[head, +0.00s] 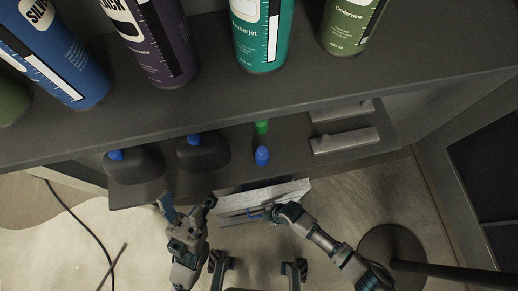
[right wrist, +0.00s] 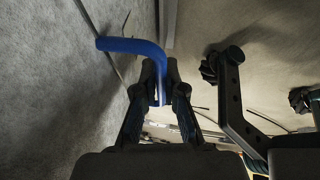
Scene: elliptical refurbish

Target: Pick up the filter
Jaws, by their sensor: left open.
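A light grey slab (head: 283,191) with a blue handle (head: 254,212) sits at the front of the lower shelf; it looks like the filter. In the right wrist view its rough grey face (right wrist: 45,100) fills the left side, and the bent blue handle (right wrist: 130,45) runs from it between my right fingers. My right gripper (head: 275,212) is closed around this handle; the fingers also show in the wrist view (right wrist: 161,82). My left gripper (head: 187,203) is open and empty, left of the slab, below the shelf's front edge in the picture.
The lower shelf holds two dark rounded pieces with blue knobs (head: 203,150), a blue capped item (head: 262,156), a green one (head: 261,127) and grey blocks (head: 345,141). Large bottles (head: 262,35) stand on the upper shelf (head: 300,95). A round stand base (head: 385,245) is at right.

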